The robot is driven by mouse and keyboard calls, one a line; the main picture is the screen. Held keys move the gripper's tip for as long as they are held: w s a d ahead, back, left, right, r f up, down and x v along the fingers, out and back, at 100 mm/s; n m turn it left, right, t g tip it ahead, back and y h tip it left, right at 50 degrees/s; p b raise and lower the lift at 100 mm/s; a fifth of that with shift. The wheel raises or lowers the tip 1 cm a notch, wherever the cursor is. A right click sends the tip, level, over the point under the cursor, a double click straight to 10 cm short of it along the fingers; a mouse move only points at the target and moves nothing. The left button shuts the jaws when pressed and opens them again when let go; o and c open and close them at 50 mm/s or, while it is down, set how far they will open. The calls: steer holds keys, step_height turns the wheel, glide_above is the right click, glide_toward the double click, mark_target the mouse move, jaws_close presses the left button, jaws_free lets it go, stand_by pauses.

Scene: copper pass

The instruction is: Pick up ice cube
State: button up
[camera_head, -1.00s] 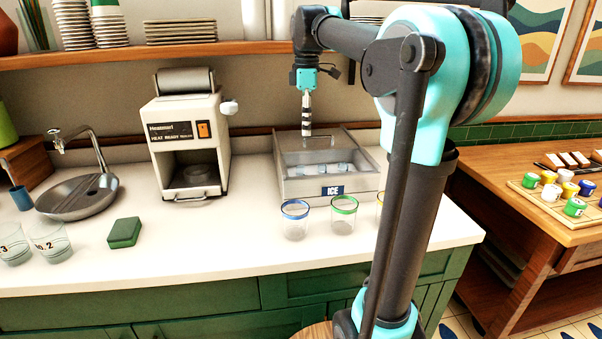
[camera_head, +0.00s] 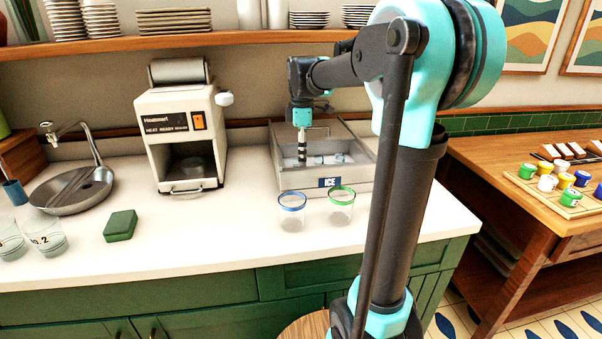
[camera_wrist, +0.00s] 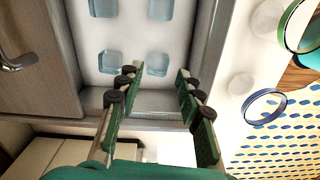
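The ice bin (camera_head: 362,180), a metal box with an ICE label, stands on the counter in the head view. Several pale ice cubes lie in it; one ice cube (camera_wrist: 157,64) shows in the wrist view just ahead of my gripper, with another ice cube (camera_wrist: 111,62) to its left. My gripper (camera_wrist: 155,75) is open, its two green-padded fingers apart with nothing between them. In the head view my gripper (camera_head: 302,160) points down into the left part of the bin. Whether its tips touch a cube cannot be told.
A blue-rimmed glass (camera_head: 292,212) and a green-rimmed glass (camera_head: 341,208) stand just in front of the bin. A white Heatmart machine (camera_head: 180,130) stands to the left. A green sponge (camera_head: 120,225) lies on the counter, with clear counter around it.

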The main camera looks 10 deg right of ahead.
steer(key=shift+w+a+f, duration=0.1)
steer(key=shift+w+f, duration=0.05)
steer(key=shift+f, duration=2.15)
steer(key=c, duration=0.6)
steer(key=shift+c, duration=0.3)
steer(key=shift+r, duration=0.1)
step_height(320, 180, up, 20)
